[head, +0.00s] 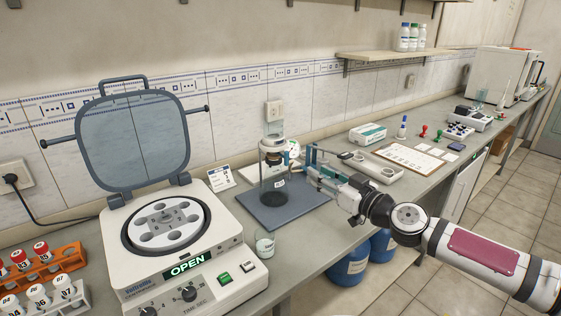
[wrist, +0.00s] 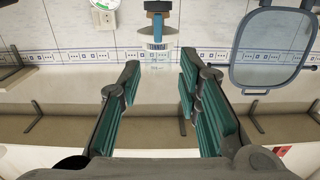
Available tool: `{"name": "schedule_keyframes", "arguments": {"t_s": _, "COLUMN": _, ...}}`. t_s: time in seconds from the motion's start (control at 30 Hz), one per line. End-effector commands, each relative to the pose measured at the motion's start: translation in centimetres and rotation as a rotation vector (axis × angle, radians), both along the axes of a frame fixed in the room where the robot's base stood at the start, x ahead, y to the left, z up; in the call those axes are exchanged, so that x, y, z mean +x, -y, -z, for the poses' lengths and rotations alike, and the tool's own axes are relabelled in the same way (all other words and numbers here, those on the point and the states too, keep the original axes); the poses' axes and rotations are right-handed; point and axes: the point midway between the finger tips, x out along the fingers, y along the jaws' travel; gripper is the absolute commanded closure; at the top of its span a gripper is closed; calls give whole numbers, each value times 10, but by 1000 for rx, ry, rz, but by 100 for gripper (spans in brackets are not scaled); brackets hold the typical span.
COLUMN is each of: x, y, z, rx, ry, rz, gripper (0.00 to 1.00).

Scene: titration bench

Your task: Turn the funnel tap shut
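A glass vessel with a dark lower part (head: 276,192) stands upright on a dark mat (head: 308,203), with a funnel-like top piece (head: 272,147) above it. The tap is too small to make out in the head view. In the wrist view a blue and grey fitting with a pale lower end (wrist: 158,30) is ahead of my fingers; I cannot tell whether it is the tap. My gripper (head: 311,165) is beside the vessel, on its right. In the wrist view my gripper (wrist: 158,72) has its teal-padded fingers apart, with nothing between them.
A small beaker (head: 264,246) stands in front of the mat. A round white gauge (head: 294,148) is behind my gripper. A tray (head: 366,164) lies to the right.

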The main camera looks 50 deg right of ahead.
Motion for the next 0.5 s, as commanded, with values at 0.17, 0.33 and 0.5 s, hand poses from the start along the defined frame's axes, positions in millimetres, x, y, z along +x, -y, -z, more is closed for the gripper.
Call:
{"name": "schedule_keyframes", "arguments": {"t_s": 0.17, "x": 7, "y": 5, "z": -3, "rx": -6, "ry": 10, "rz": 9, "gripper": 68}}
{"name": "schedule_keyframes", "arguments": {"t_s": 0.33, "x": 32, "y": 10, "z": -2, "rx": -7, "ry": 7, "rz": 6, "gripper": 68}}
{"name": "schedule_keyframes", "arguments": {"t_s": 0.5, "x": 62, "y": 17, "z": -2, "rx": -6, "ry": 7, "rz": 5, "gripper": 68}}
